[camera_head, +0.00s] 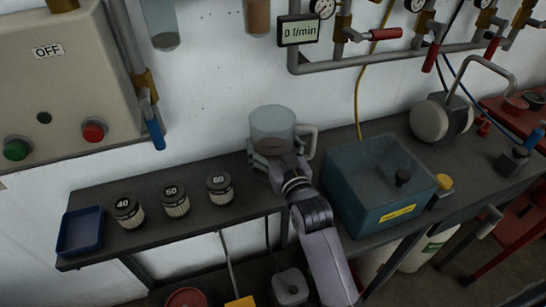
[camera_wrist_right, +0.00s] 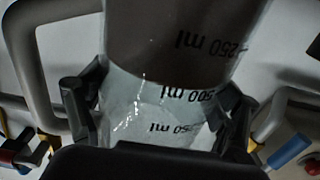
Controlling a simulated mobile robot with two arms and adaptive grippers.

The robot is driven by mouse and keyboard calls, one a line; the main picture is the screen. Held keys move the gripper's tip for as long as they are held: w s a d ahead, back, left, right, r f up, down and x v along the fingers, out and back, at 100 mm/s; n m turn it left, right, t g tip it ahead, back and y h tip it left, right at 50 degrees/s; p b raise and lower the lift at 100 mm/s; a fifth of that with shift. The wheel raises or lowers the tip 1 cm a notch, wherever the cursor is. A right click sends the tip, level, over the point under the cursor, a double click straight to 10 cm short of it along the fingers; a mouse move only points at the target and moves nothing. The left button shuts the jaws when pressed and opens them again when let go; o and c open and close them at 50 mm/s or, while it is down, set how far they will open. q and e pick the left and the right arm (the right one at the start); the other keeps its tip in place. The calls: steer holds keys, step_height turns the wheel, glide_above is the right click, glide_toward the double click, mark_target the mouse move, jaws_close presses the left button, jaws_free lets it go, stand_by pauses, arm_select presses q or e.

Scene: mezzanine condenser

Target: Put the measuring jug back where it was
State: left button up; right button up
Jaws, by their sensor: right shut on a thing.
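The measuring jug (camera_head: 272,122) is clear with a pale handle (camera_head: 308,140) on its right side. It looks upright at the back of the dark bench, near the wall. My right gripper (camera_head: 274,160) is shut on its lower body; I cannot tell whether its base touches the bench. In the right wrist view the jug (camera_wrist_right: 165,60) fills the middle, its ml markings upside down. My right gripper's fingers (camera_wrist_right: 158,112) lie on either side of it, with the handle (camera_wrist_right: 35,65) at left. My left gripper is not in view.
Three dark-capped jars (camera_head: 174,200) marked 40, 50 and 60 and a blue tray (camera_head: 80,232) stand left. A blue-grey lidded box (camera_head: 378,185) stands close right of my arm. A flow display (camera_head: 298,30) and pipes are on the wall above.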

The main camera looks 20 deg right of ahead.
step_height(320, 180, down, 4)
steer(key=shift+r, duration=0.25)
steer(key=shift+f, duration=0.25)
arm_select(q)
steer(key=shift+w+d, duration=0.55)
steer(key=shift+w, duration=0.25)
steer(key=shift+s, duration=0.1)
arm_select(e)
steer(key=o, duration=1.5)
steer(key=shift+f, duration=0.25)
steer(key=shift+c, duration=0.2)
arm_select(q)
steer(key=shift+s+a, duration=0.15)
arm_select(e)
steer(key=o, duration=0.3)
